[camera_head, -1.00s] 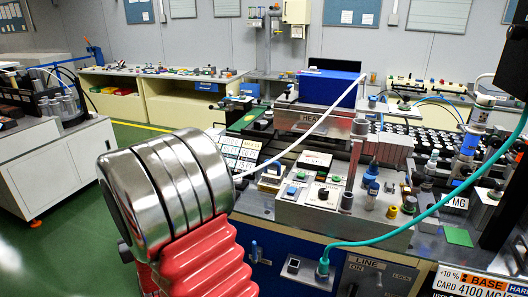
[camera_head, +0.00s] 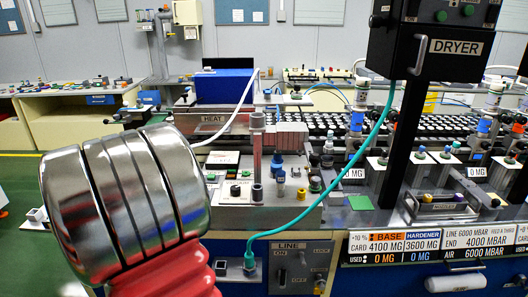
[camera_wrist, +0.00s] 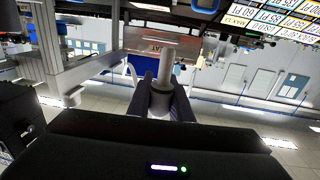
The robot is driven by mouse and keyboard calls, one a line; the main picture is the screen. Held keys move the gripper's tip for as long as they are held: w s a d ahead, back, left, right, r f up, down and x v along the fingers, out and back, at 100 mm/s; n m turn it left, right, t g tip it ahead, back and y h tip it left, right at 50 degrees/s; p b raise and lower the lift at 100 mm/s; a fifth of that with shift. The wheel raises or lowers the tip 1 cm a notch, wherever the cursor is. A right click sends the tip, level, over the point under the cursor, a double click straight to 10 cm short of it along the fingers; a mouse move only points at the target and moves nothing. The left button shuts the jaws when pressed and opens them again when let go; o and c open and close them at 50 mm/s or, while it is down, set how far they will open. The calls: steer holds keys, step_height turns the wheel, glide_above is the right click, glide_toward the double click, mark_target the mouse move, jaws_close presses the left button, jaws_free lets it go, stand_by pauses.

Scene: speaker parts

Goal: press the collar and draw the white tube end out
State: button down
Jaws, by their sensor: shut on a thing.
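The white tube (camera_head: 236,112) comes off the blue box (camera_head: 225,87) in the head view. It curves down to the left and goes out of sight behind my arm, so its near end is hidden. In the wrist view my gripper (camera_wrist: 160,92) is shut on a grey cylindrical piece (camera_wrist: 166,65) that stands up between the fingers. I cannot tell whether this piece is the white tube's end. A thin white curve (camera_wrist: 130,70), perhaps the tube, shows left of the fingers. I cannot make out the collar. The head view hides my gripper behind my arm.
A control panel with knobs (camera_head: 245,190) and a post stand on the bench. A green tube (camera_head: 345,178) hangs from the black dryer box (camera_head: 425,40) to a socket on the front. Rows of small parts fill the bench behind. The floor at left is mostly clear.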

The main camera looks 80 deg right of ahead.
steer(key=s+d+r+m+g, duration=0.1)
steer(key=s+d+m+g, duration=0.1)
steer(key=s, duration=0.6)
steer(key=s+d+r+m+g+y, duration=0.1)
steer(key=s+d+m+g, duration=0.1)
steer(key=s+g, duration=0.3)
steer(key=s+d+r+m+g+y, duration=0.1)
steer(key=s+d+m+g, duration=0.2)
steer(key=s, duration=0.8)
steer(key=shift+s+r+g, duration=0.1)
steer(key=shift+r+g, duration=0.2)
steer(key=shift+g, duration=0.3)
steer(key=d+r, duration=0.1)
steer(key=s+d+r, duration=0.1)
steer(key=shift+s+d+r+m+g+y, duration=0.15)
steer(key=shift+s+r+m+g+y, duration=0.15)
steer(key=shift+r+m, duration=0.1)
steer(key=shift+w, duration=0.1)
steer(key=shift+f, duration=2.1)
steer(key=shift+f, duration=2.2)
